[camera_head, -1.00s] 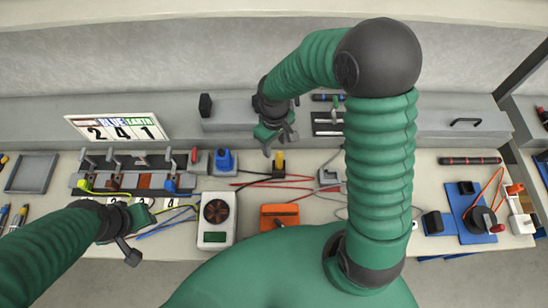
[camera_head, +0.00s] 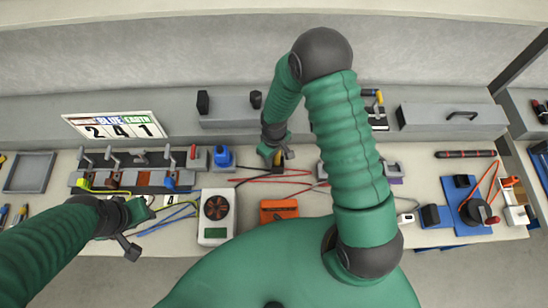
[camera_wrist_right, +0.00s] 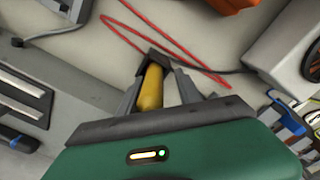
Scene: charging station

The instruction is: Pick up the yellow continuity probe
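The yellow continuity probe (camera_wrist_right: 151,88) stands between the two fingers of my right gripper (camera_wrist_right: 157,92) in the right wrist view. The fingers are apart, with a visible gap on the right side of the probe. The probe's far end meets a dark piece with a black cable. In the head view my right gripper (camera_head: 277,157) is low over the bench and hides most of the probe. My left gripper (camera_head: 139,228) is at the lower left, its fingers spread and holding nothing visible.
An orange device (camera_head: 279,210) and a white meter with a round fan (camera_head: 216,216) lie in front of the probe. A blue object (camera_head: 222,157) stands to its left. Red cables (camera_head: 303,171) run on the bench to the right. A grey ledge (camera_head: 228,113) is behind.

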